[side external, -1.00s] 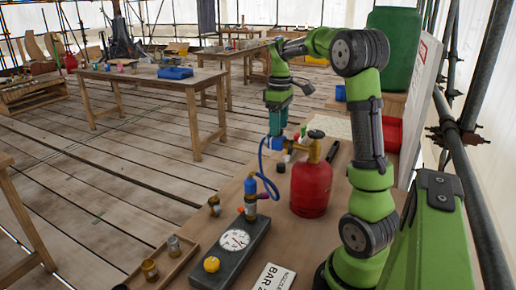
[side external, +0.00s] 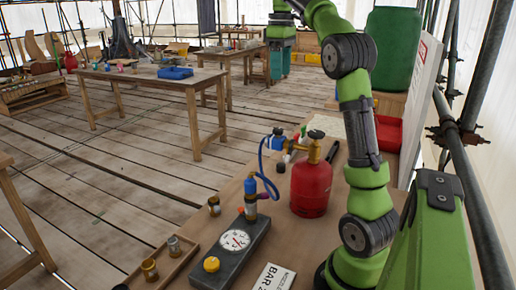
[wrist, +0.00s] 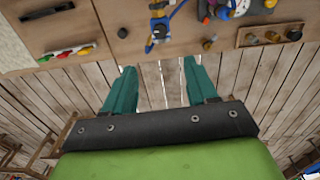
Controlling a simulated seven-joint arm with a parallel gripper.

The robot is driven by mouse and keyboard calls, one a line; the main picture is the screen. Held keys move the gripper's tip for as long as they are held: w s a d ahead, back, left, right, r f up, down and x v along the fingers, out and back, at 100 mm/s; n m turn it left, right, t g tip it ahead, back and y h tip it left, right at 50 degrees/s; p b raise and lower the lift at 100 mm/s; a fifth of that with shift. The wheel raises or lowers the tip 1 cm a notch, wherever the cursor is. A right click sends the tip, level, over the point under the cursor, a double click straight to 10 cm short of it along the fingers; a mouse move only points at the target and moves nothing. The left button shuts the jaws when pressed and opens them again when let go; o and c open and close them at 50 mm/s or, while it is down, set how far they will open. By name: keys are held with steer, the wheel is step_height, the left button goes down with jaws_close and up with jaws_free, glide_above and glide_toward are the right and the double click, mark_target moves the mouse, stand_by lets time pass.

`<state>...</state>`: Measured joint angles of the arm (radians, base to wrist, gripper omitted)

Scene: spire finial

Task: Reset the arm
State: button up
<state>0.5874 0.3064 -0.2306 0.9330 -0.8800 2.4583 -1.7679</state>
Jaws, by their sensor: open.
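Beyond the fingertips in that view are the floor planks and the bench edge.
A pressure gauge box (side external: 232,245) with a yellow knob and a wooden tray (side external: 165,262) of small cups are at the near end. A red bin (side external: 388,133) and green barrel (side external: 392,50) stand behind my arm. Space around my gripper is free.

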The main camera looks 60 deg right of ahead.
steer(key=shift+r, duration=0.1)
stand_by(0.3)
steer(key=w+a+f+m+t, duration=0.1)
steer(key=a+f+m+t, duration=0.35)
steer(key=a+f, duration=0.75)
steer(key=s+a+f+t+y, duration=0.1)
steer(key=s+a+f, duration=0.1)
steer(key=a, duration=0.7)
steer(key=s+a+f+t+y, duration=0.1)
steer(key=s+a+f, duration=0.1)
steer(key=s+a, duration=0.3)
steer(key=a, duration=0.4)
steer(key=shift+a+t, duration=0.15)
steer(key=shift+t, duration=0.2)
